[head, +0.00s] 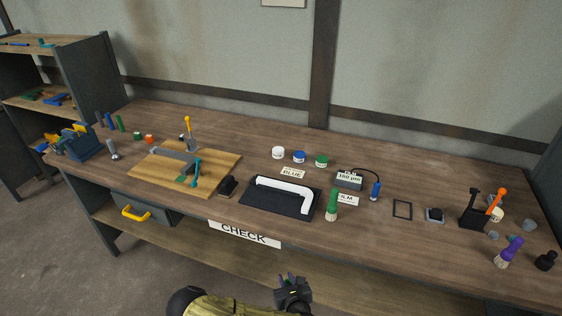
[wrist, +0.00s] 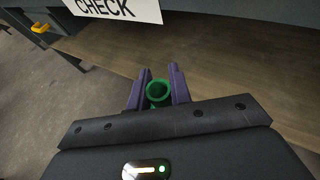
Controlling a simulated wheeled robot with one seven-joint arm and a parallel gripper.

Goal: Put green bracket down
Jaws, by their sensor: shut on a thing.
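My gripper (head: 292,283) is low in front of the workbench, at the bottom of the head view, apart from the bench top. In the wrist view, its two purple fingers (wrist: 158,84) are shut on the green bracket (wrist: 157,93). The bracket shows there as a round, hollow green rim between the fingers; its rest is hidden. I cannot make it out clearly in the head view. The bench top (head: 400,235) is brown wood. A CHECK sign (head: 244,234) hangs on its front edge, and also shows in the wrist view (wrist: 118,8).
A wooden board (head: 218,180) holds a grey clamp and a small green piece. A green-handled brush (head: 332,205) stands beside the tray. A lower shelf (head: 330,268) lies under the bench. Bare bench shows right of the brush.

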